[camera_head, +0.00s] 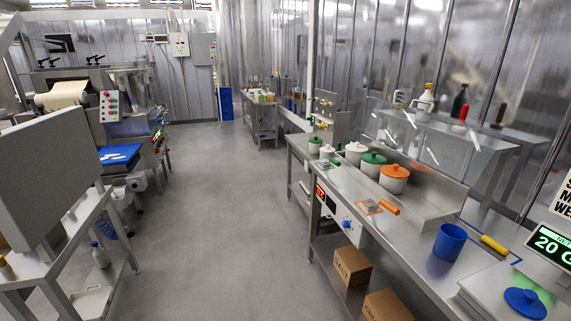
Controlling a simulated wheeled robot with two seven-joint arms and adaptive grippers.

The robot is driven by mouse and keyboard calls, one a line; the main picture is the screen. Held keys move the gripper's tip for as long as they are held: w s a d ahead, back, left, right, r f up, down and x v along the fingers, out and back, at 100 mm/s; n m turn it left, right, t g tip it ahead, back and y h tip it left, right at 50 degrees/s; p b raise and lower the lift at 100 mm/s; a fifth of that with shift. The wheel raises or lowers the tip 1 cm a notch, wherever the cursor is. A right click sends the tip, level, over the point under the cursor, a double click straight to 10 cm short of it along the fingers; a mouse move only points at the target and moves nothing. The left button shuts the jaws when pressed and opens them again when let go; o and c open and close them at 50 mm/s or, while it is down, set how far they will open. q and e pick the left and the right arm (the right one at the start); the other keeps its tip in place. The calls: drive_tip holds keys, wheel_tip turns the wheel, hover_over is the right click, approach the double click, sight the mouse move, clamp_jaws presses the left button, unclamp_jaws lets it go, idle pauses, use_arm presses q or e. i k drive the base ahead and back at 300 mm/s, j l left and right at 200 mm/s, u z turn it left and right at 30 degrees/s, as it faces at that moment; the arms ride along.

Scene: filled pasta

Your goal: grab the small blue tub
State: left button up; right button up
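A small blue tub (450,243) stands upright on the steel bench (405,230) at the right, near its front edge. It looks like an open-topped cylinder; I cannot see what is inside. Neither of my grippers is in view, and nothing touches the tub.
A yellow-handled tool (494,245), a scale display (550,246) and a round blue piece (525,302) are right of the tub. Lidded pots (394,178) stand behind it. Cardboard boxes (352,267) sit below. Open grey floor (220,220) lies left of the bench.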

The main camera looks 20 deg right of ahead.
sight(451, 240)
drive_tip(key=i, duration=1.6)
drive_tip(key=z, duration=4.15)
